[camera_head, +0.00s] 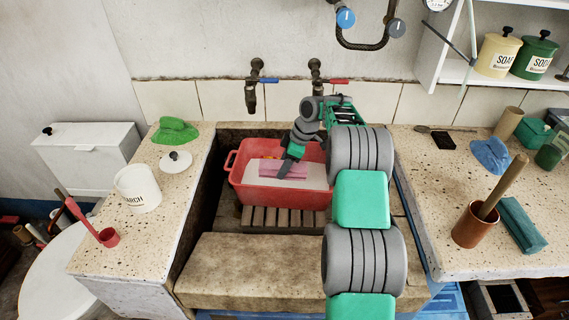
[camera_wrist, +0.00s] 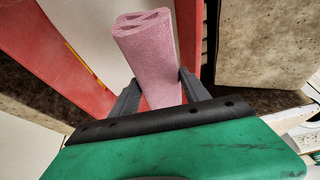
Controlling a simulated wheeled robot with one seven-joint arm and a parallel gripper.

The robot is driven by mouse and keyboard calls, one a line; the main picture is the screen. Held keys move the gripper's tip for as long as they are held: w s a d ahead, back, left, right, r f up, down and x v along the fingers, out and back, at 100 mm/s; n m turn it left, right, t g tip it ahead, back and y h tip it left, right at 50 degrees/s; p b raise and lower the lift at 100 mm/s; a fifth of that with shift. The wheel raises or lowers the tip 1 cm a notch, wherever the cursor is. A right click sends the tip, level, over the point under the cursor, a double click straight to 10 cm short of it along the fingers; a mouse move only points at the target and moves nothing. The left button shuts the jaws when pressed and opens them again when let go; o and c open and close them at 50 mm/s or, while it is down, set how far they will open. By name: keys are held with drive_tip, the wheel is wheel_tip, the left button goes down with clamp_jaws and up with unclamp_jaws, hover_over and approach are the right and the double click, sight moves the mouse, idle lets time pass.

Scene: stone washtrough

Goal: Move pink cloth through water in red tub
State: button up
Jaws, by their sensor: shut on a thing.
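The red tub (camera_head: 233,183) stands in the stone trough on a slatted wooden rack, with pale, whitish water (camera_head: 262,179) inside. The pink cloth (camera_head: 268,168) is a folded or rolled bundle inside the tub's outline, at or just above the water. My gripper (camera_head: 285,168) reaches into the tub from the right and is shut on the cloth. In the wrist view the pink cloth (camera_wrist: 145,50) stands out between my two dark fingers (camera_wrist: 160,92). The tub's red wall (camera_wrist: 75,50) runs beside it on the left. Whether the cloth's underside touches the water is hidden.
Two taps (camera_head: 252,88) hang from the wall behind the tub. The left counter holds a green cloth (camera_head: 175,131), a white lid (camera_head: 175,162), a white jar (camera_head: 137,188) and a red scoop (camera_head: 108,237). The right counter holds a copper pot (camera_head: 475,227) and a blue cloth (camera_head: 491,155).

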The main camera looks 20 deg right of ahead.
wheel_tip(320, 180, down, 12)
drive_tip(key=b, duration=0.8)
drive_tip(key=shift+a+r, duration=0.1)
drive_tip(key=shift+r, duration=0.1)
drive_tip(key=shift+w+a, duration=0.35)
drive_tip(key=shift+a, duration=0.35)
drive_tip(key=shift+w+a, duration=0.35)
drive_tip(key=shift+a, duration=0.3)
drive_tip(key=shift+s+d, duration=0.45)
drive_tip(key=shift+d, duration=0.45)
drive_tip(key=shift+s+d, duration=0.5)
drive_tip(key=shift+d, duration=0.45)
drive_tip(key=shift+s+d, duration=0.45)
drive_tip(key=shift+d, duration=0.45)
drive_tip(key=w+a, duration=0.2)
drive_tip(key=a, duration=0.3)
drive_tip(key=shift+w+a, duration=0.25)
drive_tip(key=shift+w, duration=0.15)
